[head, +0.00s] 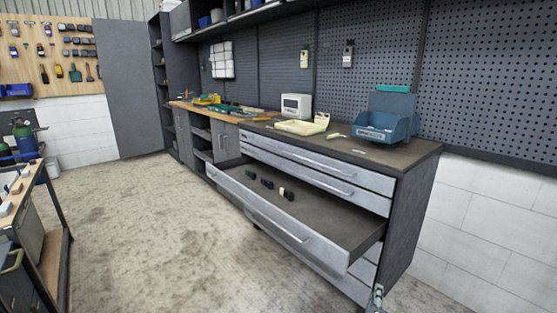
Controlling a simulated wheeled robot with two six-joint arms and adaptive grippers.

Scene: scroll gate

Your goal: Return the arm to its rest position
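My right gripper (377,295) shows as a small grey piece at the bottom edge of the head view, just right of the cabinet's lower drawer fronts. It is too small and cut off to tell whether its fingers are open or shut, and I see nothing held in it. My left gripper is not in view. A wide drawer (330,222) of the grey cabinet stands pulled out, with several small dark and pale items (283,192) lying in it.
The open drawer juts into the floor space beside my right gripper. A blue toolbox (387,127), a cream case (302,125) and a white box (296,106) stand on the worktop (345,143). A cart (50,250) stands at the left. The floor (150,220) between is clear.

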